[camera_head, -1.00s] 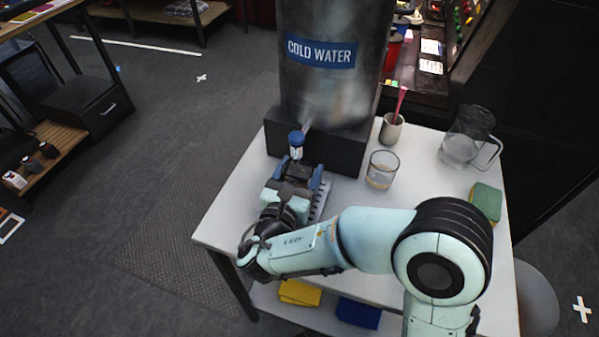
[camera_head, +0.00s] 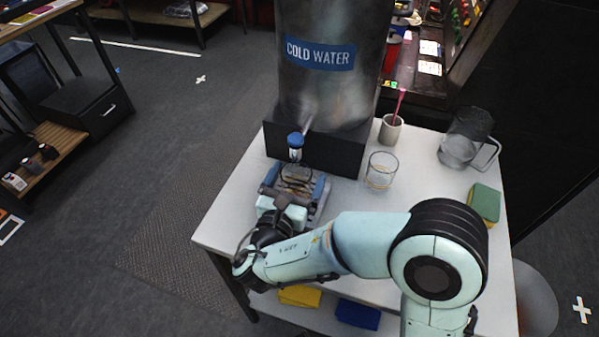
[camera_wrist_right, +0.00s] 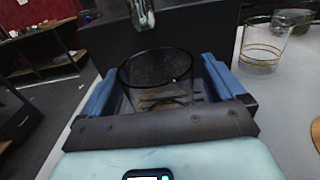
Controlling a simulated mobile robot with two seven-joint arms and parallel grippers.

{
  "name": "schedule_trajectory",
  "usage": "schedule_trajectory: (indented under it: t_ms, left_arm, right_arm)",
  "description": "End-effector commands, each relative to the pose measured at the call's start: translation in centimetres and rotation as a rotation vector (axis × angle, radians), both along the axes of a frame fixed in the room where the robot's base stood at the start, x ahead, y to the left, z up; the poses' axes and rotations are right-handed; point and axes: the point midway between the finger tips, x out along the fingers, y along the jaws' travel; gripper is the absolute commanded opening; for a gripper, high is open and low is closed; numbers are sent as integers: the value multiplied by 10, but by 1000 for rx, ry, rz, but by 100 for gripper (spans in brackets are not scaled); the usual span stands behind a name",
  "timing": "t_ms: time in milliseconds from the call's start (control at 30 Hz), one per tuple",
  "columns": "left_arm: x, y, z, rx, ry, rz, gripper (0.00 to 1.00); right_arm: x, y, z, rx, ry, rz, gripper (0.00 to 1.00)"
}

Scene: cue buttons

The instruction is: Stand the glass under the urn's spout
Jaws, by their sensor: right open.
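The urn (camera_head: 330,95) is a big metal cylinder labelled COLD WATER, on a dark base at the back of the white table (camera_head: 235,215). Its blue-topped spout (camera_head: 295,147) points down at the front; its metal end shows in the right wrist view (camera_wrist_right: 143,14). A clear glass (camera_wrist_right: 157,80) stands upright below the spout, on what looks like a drip tray (camera_head: 318,208). In the head view this glass (camera_head: 296,178) is partly hidden by the spout and gripper. My right gripper (camera_head: 296,187) is open, its blue fingers on either side of the glass. My left gripper is out of view.
A second glass with golden bands (camera_head: 381,171) stands right of the urn's base. Behind it are a cup with a pink stick (camera_head: 391,129) and a clear jug (camera_head: 462,145). A green and yellow sponge (camera_head: 484,203) lies at the table's right edge.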

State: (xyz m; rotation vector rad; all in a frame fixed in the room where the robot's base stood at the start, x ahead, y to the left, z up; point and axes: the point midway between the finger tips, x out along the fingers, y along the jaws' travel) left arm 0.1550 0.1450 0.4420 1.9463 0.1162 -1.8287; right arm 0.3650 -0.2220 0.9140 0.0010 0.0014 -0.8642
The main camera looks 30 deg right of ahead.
Motion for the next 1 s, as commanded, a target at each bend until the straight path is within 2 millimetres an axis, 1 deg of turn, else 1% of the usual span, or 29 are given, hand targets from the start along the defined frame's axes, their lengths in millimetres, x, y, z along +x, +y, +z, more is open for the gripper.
schedule_trajectory:
  t_ms: [100,300,500,700,1000]
  left_arm:
    - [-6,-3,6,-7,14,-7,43]
    - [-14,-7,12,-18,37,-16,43]
    - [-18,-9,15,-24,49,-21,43]
    - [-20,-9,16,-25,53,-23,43]
    - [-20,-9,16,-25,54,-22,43]
  right_arm:
    - [-16,21,1,-2,2,7,96]
    - [-44,53,2,-2,1,6,96]
    - [-63,75,1,-2,1,3,96]
    - [-69,81,1,-2,-1,0,96]
    - [-69,81,0,-1,-1,0,96]
